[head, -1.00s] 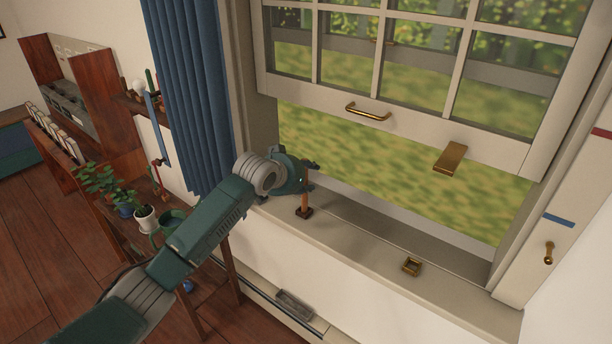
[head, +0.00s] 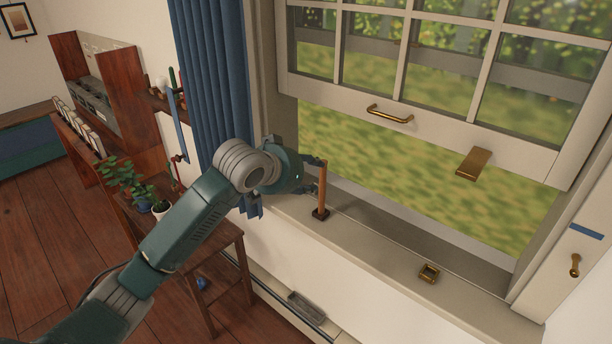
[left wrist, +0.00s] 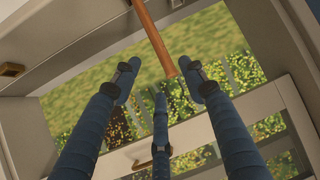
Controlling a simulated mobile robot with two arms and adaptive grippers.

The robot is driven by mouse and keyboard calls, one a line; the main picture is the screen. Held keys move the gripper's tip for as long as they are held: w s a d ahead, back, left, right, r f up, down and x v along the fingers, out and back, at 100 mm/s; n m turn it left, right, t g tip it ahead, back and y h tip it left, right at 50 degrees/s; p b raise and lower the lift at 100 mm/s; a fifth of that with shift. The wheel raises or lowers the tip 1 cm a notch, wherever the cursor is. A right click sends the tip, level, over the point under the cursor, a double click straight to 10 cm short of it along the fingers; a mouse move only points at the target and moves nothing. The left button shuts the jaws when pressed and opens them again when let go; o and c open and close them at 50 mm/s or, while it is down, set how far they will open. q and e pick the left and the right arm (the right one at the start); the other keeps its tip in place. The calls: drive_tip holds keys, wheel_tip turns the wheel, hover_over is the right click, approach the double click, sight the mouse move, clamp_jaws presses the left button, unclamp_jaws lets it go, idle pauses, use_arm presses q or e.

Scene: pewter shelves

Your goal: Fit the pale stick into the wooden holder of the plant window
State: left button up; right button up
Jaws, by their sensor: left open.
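The stick (head: 322,186) looks orange-brown and stands upright on the window sill, its foot in a small dark brown holder (head: 320,213). My left gripper (head: 312,175) is open beside the stick's upper part, on its left. In the left wrist view the stick (left wrist: 153,37) comes in from the top, and its free end lies near the spread fingertips of my gripper (left wrist: 160,80); the fingers are apart and nothing is gripped. How deep the stick sits in the holder cannot be seen. My right gripper is not in view.
A small square brass fitting (head: 429,272) lies on the sill (head: 375,245), which is otherwise clear. A blue curtain (head: 210,85) hangs behind my arm. Potted plants (head: 128,180) stand on a wooden table at left.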

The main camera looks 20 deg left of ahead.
use_arm(q)
drive_tip(key=s+d+f+t+h, duration=0.15)
drive_tip(key=d+f, duration=0.25)
drive_tip(key=f, duration=0.4)
drive_tip(key=s+d+f, duration=0.3)
drive_tip(key=f, duration=0.5)
drive_tip(key=s+a+f+g+y, duration=0.15)
drive_tip(key=s+f, duration=0.35)
drive_tip(key=f, duration=0.6)
drive_tip(key=s+a+f+g, duration=0.2)
drive_tip(key=s+f, duration=0.4)
drive_tip(key=f, duration=0.5)
drive_tip(key=s+a+f+g+y, duration=0.15)
drive_tip(key=s+f, duration=0.35)
drive_tip(key=f, duration=0.6)
drive_tip(key=s+f+g, duration=0.2)
drive_tip(key=s+f, duration=0.4)
drive_tip(key=s, duration=0.7)
drive_tip(key=s+a+f+g, duration=0.1)
drive_tip(key=s+f, duration=0.6)
drive_tip(key=s, duration=0.7)
drive_tip(key=s+f+g, duration=0.3)
drive_tip(key=s+f, duration=0.3)
drive_tip(key=s, duration=0.7)
drive_tip(key=shift+s+a+f+m, duration=0.15)
drive_tip(key=shift+s+f+m, duration=0.05)
drive_tip(key=shift+f+m, duration=0.15)
drive_tip(key=shift+g+y, duration=0.25)
